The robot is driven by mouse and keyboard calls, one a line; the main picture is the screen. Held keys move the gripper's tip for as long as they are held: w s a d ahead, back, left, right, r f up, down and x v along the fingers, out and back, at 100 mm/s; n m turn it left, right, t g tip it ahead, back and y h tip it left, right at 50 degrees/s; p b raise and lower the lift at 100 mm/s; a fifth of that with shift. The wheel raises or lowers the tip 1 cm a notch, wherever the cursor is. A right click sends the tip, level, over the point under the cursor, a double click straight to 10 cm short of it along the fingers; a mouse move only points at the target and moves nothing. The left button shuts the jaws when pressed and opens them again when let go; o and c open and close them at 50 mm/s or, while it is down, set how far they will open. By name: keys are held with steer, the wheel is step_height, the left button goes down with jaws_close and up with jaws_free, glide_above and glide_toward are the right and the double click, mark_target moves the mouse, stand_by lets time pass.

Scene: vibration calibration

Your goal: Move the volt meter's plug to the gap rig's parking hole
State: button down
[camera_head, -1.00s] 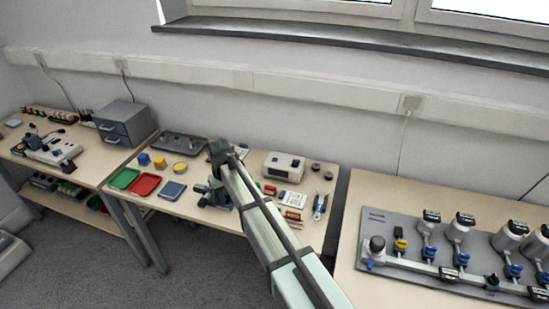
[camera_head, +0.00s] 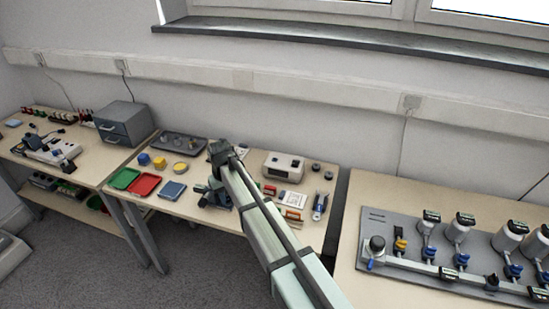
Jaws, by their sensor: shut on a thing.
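My arm reaches from the lower right over the middle bench. My gripper (camera_head: 214,184) is a small dark shape below the arm's far end, partly hidden by my own arm. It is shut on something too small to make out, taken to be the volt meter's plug. Dark hardware below the gripper may be the gap rig, but I cannot tell. The parking hole cannot be made out.
A green tray (camera_head: 124,178), a red tray (camera_head: 144,185) and a blue block (camera_head: 173,190) lie left of my arm. A grey tray (camera_head: 193,151) lies behind them. A grey drawer box (camera_head: 126,123) stands farther left. A pipe board (camera_head: 407,271) fills the right bench.

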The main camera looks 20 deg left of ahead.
stand_by(0.3)
steer(key=c, duration=0.9)
jaws_free()
steer(key=shift+f, duration=0.1)
steer(key=shift+r, duration=0.2)
steer(key=shift+r, duration=2.35)
steer(key=shift+r, duration=0.1)
